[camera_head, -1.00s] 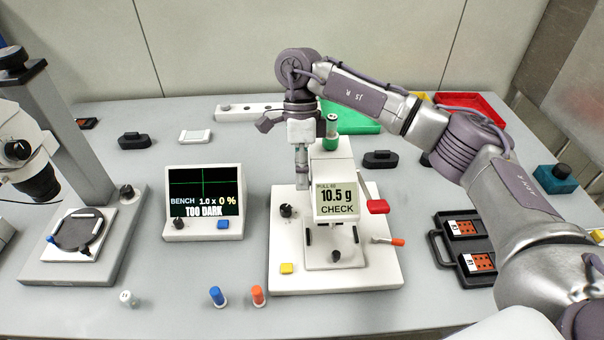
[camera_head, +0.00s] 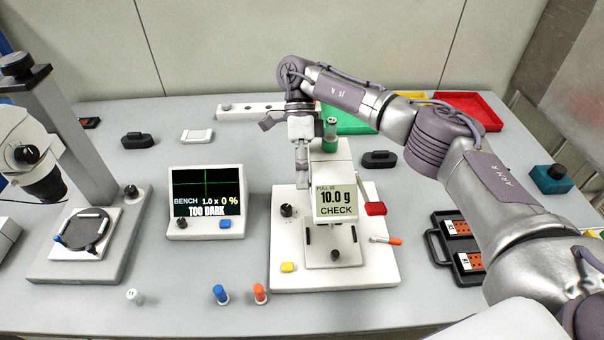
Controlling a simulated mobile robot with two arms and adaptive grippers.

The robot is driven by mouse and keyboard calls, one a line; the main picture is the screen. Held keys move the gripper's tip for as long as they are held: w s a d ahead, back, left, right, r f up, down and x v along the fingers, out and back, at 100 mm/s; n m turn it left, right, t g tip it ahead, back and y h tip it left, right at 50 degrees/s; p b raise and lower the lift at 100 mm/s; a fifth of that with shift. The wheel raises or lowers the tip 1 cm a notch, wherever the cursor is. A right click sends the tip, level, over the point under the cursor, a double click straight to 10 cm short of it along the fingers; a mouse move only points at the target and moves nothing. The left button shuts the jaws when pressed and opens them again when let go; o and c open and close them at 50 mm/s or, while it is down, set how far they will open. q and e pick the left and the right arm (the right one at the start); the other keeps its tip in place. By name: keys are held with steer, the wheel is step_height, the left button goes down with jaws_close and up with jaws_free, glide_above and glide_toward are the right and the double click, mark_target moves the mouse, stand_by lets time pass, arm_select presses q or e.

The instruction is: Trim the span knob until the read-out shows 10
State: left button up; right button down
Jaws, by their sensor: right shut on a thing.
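The pull tester (camera_head: 378,274) is a white unit on the bench, right of centre. Its read-out (camera_head: 336,202) shows 10.0 g with CHECK below. My right gripper (camera_head: 302,184) points down at the left side of the tester's head, just behind the read-out's left edge. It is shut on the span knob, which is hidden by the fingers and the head. A black knob (camera_head: 287,210) on the tester's base stands free in front of the gripper. My left gripper is not in view.
A red lever (camera_head: 375,209) and an orange-tipped tool (camera_head: 394,241) are at the tester's right. A bench monitor (camera_head: 206,193) showing TOO DARK stands left, a microscope (camera_head: 35,165) further left. Blue (camera_head: 220,293) and orange (camera_head: 260,292) pegs stand in front.

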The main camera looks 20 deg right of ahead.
steer(key=c, duration=1.1)
jaws_free()
steer(key=shift+o, duration=0.2)
steer(key=v, duration=0.7)
steer(key=shift+w+r, duration=0.2)
steer(key=shift+r, duration=0.05)
